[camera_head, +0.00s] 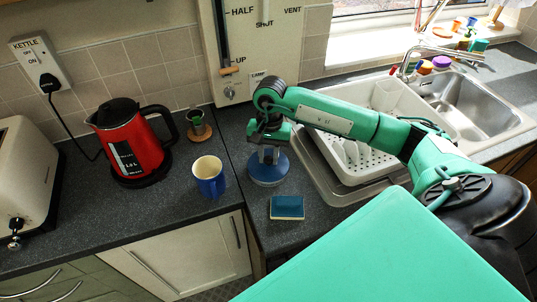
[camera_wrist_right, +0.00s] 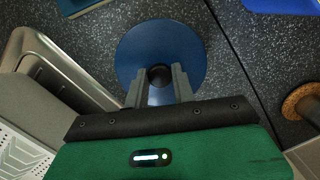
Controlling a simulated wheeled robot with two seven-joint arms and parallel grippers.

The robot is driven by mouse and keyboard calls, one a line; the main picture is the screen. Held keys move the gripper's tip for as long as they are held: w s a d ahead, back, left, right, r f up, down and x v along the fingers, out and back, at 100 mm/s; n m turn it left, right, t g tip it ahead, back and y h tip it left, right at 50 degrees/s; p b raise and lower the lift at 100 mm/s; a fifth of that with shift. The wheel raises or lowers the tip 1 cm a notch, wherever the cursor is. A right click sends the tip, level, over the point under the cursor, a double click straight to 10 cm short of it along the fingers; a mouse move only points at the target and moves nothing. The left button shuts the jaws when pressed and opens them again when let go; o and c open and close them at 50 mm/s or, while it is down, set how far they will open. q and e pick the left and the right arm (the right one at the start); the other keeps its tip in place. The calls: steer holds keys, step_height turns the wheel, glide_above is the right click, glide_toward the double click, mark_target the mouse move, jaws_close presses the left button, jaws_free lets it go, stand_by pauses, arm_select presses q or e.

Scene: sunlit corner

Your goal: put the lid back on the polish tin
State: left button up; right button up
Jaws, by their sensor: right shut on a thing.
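A round blue lid (camera_head: 268,172) is under my right gripper (camera_head: 267,153), near the middle of the counter. In the right wrist view the lid (camera_wrist_right: 135,50) is a flat blue disc with a small dark knob at its centre. My right gripper (camera_wrist_right: 159,90) points down and is shut on that knob. No separate open tin shows in either view. My left gripper is out of view.
A blue-topped sponge (camera_head: 287,208) lies in front of the lid. A blue mug (camera_head: 208,177) and red kettle (camera_head: 133,144) stand to the left. The draining tray (camera_head: 340,187) is close on the right.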

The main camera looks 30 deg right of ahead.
steer(key=b, duration=0.3)
steer(key=shift+f, duration=0.2)
stand_by(2.3)
stand_by(0.4)
steer(key=o, duration=1.5)
steer(key=shift+r+p, duration=1.1)
steer(key=shift+r, duration=2.4)
